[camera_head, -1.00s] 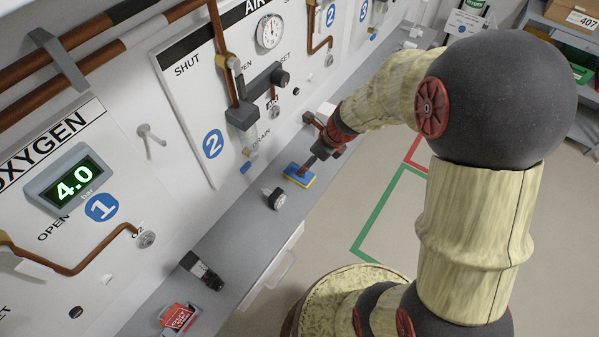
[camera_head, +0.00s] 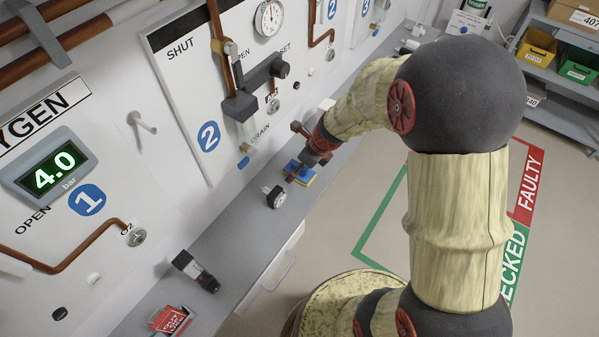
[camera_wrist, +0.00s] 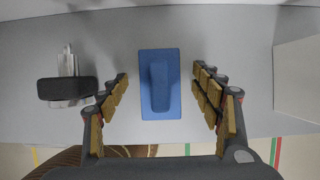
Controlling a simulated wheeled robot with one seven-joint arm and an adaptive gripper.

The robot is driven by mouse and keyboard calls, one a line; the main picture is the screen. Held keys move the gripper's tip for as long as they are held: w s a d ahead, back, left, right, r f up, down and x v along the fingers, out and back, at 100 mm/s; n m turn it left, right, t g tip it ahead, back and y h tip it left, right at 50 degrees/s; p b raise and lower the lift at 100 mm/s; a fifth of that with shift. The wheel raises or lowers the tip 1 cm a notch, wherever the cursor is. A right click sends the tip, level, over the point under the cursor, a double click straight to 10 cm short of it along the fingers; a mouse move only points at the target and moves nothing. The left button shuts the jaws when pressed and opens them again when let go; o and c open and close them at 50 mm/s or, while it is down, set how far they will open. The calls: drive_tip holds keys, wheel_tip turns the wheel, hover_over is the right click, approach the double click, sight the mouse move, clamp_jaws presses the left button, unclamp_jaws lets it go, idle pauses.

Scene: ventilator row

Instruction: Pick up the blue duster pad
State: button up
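The blue duster pad (camera_wrist: 174,108) lies flat on the grey ledge, a blue rectangle with a raised blue grip along its middle. My gripper (camera_wrist: 160,92) is open, with one finger on each side of the pad and clear gaps between. In the head view my gripper (camera_head: 300,172) is right over the pad. No contact with the pad shows, and the height of the fingertips above the ledge is hard to tell.
A black cylindrical part (camera_head: 197,270) and a red tag (camera_head: 171,320) lie nearer. The wall panel (camera_head: 170,100) borders the ledge.

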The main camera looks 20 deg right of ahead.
sight(297, 164)
drive_tip(key=shift+c, duration=1.2)
drive_tip(key=c, duration=0.9)
drive_tip(key=shift+c, duration=0.2)
drive_tip(key=shift+r+p, duration=0.65)
drive_tip(key=shift+r, duration=0.2)
drive_tip(key=shift+c, duration=0.2)
wheel_tip(297, 164, up, 2)
drive_tip(key=shift+s+r+p, duration=0.1)
drive_tip(key=shift+r+p, duration=0.1)
drive_tip(key=shift+p, duration=0.65)
drive_tip(key=s+d+r+p, duration=0.2)
drive_tip(key=s+r, duration=0.2)
drive_tip(key=s, duration=0.2)
drive_tip(key=s+d+r+p, duration=0.1)
drive_tip(key=s+r+p, duration=0.2)
drive_tip(key=s+r, duration=0.2)
drive_tip(key=shift+s+d, duration=0.35)
drive_tip(key=shift+s, duration=0.8)
